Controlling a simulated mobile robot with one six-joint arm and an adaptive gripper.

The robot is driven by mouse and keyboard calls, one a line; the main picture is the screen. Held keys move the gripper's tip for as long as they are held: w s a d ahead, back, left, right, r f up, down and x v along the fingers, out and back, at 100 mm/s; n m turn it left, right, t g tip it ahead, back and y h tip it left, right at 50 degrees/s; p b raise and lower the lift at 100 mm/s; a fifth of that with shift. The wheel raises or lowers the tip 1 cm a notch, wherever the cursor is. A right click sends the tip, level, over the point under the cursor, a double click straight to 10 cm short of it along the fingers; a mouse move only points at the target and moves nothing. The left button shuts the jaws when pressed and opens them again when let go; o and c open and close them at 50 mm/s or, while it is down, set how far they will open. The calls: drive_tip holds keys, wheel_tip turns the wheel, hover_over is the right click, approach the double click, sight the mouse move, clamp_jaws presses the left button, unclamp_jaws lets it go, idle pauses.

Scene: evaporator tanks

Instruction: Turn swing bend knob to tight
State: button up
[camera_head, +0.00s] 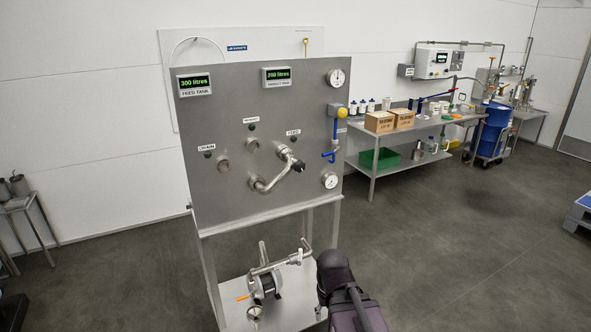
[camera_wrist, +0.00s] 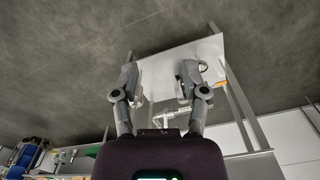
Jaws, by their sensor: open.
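The swing bend (camera_head: 273,182) is a curved steel pipe on the upright steel panel (camera_head: 225,125), in the head view. I cannot read the knob's tight or loose state. My gripper shows in the wrist view (camera_wrist: 160,80) with its two grey fingers spread apart and nothing held between them. In the head view my dark arm is low at the right front of the stand, below and apart from the knob. The knob cannot be made out in the wrist view.
A pump with pipes (camera_head: 265,284) stands on the stand's lower shelf (camera_head: 232,302), close left of my arm. A blue-handled valve with a yellow top (camera_head: 340,112) and gauges (camera_head: 330,181) are on the panel's right.

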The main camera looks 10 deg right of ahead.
drive_tip(key=shift+a, duration=0.15)
drive_tip(key=o, duration=0.5)
drive_tip(key=shift+a, duration=0.1)
drive_tip(key=shift+o, duration=0.5)
drive_tip(key=shift+w+a, duration=0.15)
drive_tip(key=shift+w, duration=0.1)
drive_tip(key=w+a+r+n+t+y+p, duration=0.1)
drive_tip(key=w+a+r+n+t+y, duration=0.25)
drive_tip(key=w, duration=0.55)
drive_tip(key=w+a+r+n+t+y+p, duration=0.1)
drive_tip(key=w+a+r+t+y, duration=0.1)
drive_tip(key=w+r+t+y, duration=0.45)
drive_tip(key=w+d+r+m+t+h, duration=0.1)
drive_tip(key=w+d+r+t+h, duration=0.1)
drive_tip(key=w+d+r, duration=0.3)
drive_tip(key=w+d+r+m+t+h+p, duration=0.1)
drive_tip(key=w+d+r+t, duration=0.4)
drive_tip(key=w, duration=0.5)
wheel_tip(320, 180, up, 2)
drive_tip(key=shift+w+r+m+h, duration=0.1)
drive_tip(key=shift+w+m+h, duration=0.35)
drive_tip(key=shift+h, duration=0.15)
drive_tip(key=shift+w+a, duration=0.1)
